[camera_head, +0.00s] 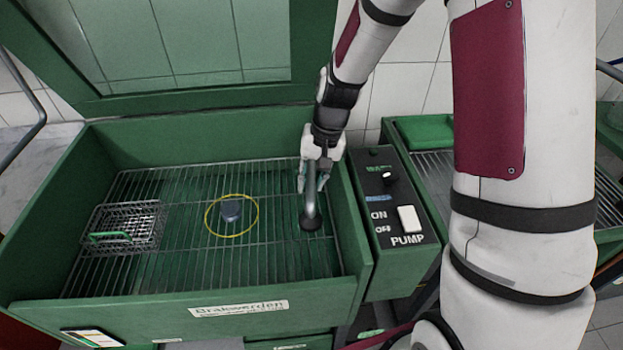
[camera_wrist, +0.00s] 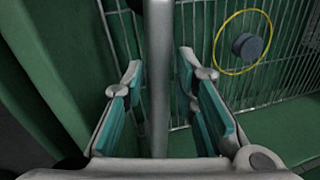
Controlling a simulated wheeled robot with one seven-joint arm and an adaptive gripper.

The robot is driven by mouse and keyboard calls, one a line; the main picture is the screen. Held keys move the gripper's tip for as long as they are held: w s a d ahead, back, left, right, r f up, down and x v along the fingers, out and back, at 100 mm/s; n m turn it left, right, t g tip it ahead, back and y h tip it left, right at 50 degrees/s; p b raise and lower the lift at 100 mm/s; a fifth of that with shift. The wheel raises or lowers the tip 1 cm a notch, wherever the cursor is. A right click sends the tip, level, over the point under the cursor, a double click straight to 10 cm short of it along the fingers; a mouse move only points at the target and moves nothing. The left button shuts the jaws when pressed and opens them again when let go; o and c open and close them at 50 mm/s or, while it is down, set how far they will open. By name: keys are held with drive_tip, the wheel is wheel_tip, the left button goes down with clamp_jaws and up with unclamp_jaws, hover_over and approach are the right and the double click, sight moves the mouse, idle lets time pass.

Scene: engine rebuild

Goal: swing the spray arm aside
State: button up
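The spray arm (camera_head: 310,205) is a grey metal tube with a dark round end, at the right side of the green wash basin in the head view. In the wrist view the spray arm (camera_wrist: 160,95) runs upright between the fingers. My gripper (camera_head: 316,176) reaches down over it beside the basin's right wall. In the wrist view my gripper (camera_wrist: 160,68) is open, with teal pads on both sides of the tube. A gap shows between the tube and each pad. The tube's upper end is hidden by my gripper in the head view.
A dark blue-grey round part (camera_head: 231,210) lies on the wire grate inside a yellow ring (camera_head: 232,233). A wire basket (camera_head: 122,228) sits at the left of the grate. The pump switch box (camera_head: 397,215) adjoins the right wall. The raised lid (camera_head: 110,100) stands behind.

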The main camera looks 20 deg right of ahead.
drive_tip(key=shift+o, duration=0.4)
drive_tip(key=shift+r, duration=0.15)
wheel_tip(320, 180, up, 12)
drive_tip(key=d, duration=0.2)
drive_tip(key=shift+s+f, duration=0.25)
drive_tip(key=shift+s, duration=0.15)
drive_tip(key=shift+d, duration=0.1)
idle(0.3)
